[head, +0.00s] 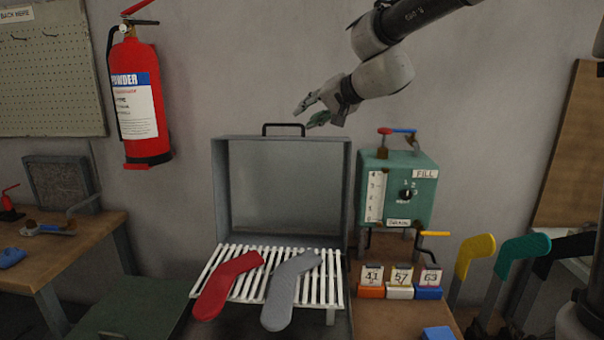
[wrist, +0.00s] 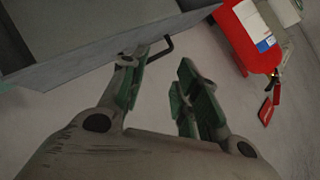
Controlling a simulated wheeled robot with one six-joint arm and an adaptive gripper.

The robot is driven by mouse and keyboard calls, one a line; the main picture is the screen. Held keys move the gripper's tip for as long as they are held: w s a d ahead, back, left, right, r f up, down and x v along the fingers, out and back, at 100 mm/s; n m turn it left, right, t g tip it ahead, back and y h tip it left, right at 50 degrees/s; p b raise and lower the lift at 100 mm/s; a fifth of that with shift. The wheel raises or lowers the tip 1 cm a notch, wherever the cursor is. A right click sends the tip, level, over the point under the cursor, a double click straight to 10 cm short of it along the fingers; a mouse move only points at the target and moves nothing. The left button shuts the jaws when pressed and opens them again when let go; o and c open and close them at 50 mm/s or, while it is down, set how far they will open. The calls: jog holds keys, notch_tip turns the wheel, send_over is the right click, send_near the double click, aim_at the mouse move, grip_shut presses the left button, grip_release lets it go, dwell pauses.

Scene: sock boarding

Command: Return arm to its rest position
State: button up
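My gripper (head: 309,111) is up in the air, above and a little right of the handle of the open grey metal case (head: 219,200), in front of the wall. In the wrist view my gripper (wrist: 158,85) shows its two green-padded fingers apart with nothing between them. My arm reaches in from the top right of the head view. A red sock shape (head: 227,284) and a grey sock shape (head: 289,290) lie side by side on the white slatted rack (head: 334,290) at the case's front.
A red fire extinguisher (head: 138,100) hangs on the left wall. A green control box (head: 398,187) with levers stands right of the case. Numbered blocks (head: 400,291) sit on the right bench. Yellow (head: 474,254) and teal (head: 519,254) sock forms stand at right. Wall space around my gripper is clear.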

jog(key=s+d+f+n+g+h, duration=0.1)
jog(key=s+d+f+h, duration=0.3)
jog(key=s+d, duration=1.3)
jog(key=s+d+f+n+g+h, duration=0.1)
jog(key=s+d+f+g+h, duration=0.3)
jog(key=s+d+f, duration=0.5)
jog(key=s+d, duration=0.8)
jog(key=s, duration=0.2)
jog(key=shift+d+h, duration=0.15)
jog(key=shift+h, duration=0.25)
